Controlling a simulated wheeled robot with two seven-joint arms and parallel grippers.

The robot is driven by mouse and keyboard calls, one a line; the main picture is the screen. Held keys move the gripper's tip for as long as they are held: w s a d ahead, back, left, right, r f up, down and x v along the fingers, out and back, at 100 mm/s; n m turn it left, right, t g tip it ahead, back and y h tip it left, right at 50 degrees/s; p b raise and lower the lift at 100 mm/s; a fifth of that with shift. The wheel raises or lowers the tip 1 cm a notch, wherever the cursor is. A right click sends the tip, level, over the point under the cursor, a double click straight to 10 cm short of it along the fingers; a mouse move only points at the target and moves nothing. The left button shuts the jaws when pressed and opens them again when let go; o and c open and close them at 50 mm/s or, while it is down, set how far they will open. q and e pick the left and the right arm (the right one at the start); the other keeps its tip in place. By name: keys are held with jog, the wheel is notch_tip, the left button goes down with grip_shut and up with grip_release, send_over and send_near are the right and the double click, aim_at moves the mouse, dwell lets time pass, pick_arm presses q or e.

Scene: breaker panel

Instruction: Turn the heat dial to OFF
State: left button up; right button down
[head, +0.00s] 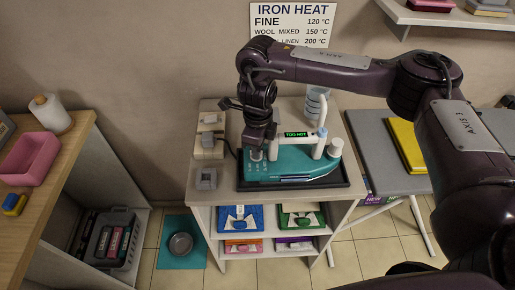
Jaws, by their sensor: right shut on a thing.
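A teal iron (300,170) with a white handle lies on a black tray (243,187) on top of the white shelf unit. A small display (297,134) on the iron reads "TOO HOT" in green. My right gripper (257,150) points down at the left end of the iron and is shut on the heat dial (256,156), which is mostly hidden by the fingers. Small pale markings show on the iron beside the dial, too small to read. The dial's setting cannot be made out. My left gripper is out of view.
A wall sign (292,22) lists iron heats. A grey box with a cord (207,178) and a wall-side socket block (210,143) stand left of the tray. An ironing board (372,160) with a yellow cloth (406,145) is to the right.

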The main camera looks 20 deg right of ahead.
jog(key=shift+w+n+b, duration=0.1)
jog(key=shift+n+b, duration=0.25)
jog(key=shift+n, duration=1.55)
jog(key=c, duration=1.7)
grip_release()
notch_tip(320, 180, up, 8)
jog(key=shift+f, duration=0.1)
